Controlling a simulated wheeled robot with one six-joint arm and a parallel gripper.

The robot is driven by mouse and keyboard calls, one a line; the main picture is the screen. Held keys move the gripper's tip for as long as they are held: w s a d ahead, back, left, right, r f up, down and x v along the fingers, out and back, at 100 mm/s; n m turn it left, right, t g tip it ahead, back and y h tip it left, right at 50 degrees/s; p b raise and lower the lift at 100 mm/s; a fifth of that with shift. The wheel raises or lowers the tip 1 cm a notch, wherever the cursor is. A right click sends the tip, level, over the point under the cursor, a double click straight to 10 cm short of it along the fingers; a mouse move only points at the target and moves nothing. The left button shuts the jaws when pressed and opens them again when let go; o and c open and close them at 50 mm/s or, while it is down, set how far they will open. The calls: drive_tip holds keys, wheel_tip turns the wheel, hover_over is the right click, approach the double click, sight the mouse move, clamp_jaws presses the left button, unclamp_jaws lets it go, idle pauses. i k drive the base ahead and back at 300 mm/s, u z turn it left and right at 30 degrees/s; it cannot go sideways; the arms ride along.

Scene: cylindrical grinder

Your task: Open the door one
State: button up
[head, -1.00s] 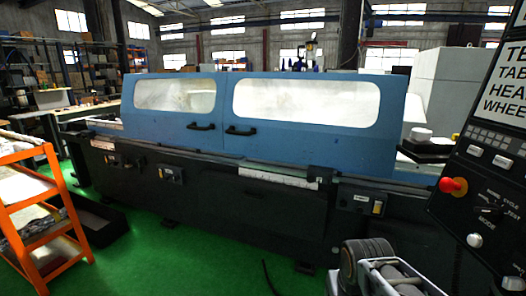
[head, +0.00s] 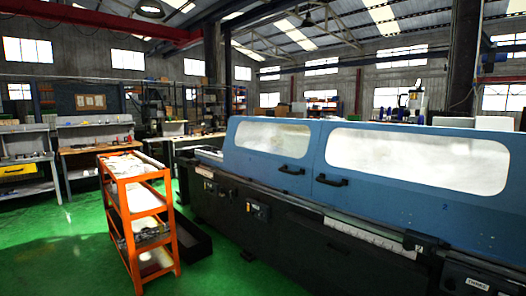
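The grinder has two blue sliding doors side by side, each with a pale window and a black handle. The left door (head: 240,158) is smaller in view, with its handle (head: 292,170) near its lower right edge. The right door (head: 400,205) is larger, with its handle (head: 332,181) near its lower left edge. The two doors meet at a seam between the handles and look shut. I cannot tell which one is door one. My gripper is not in view.
An orange shelf cart (head: 140,215) stands left of the grinder, close to its front. A black tray (head: 190,240) lies on the floor between them. Green floor (head: 60,255) is open at the left. Workbenches (head: 95,145) stand behind.

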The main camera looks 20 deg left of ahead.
sight(291, 139)
drive_tip(key=u, duration=0.7)
drive_tip(key=i, duration=2.1)
drive_tip(key=u, duration=0.9)
drive_tip(key=i, duration=1)
drive_tip(key=u, duration=0.2)
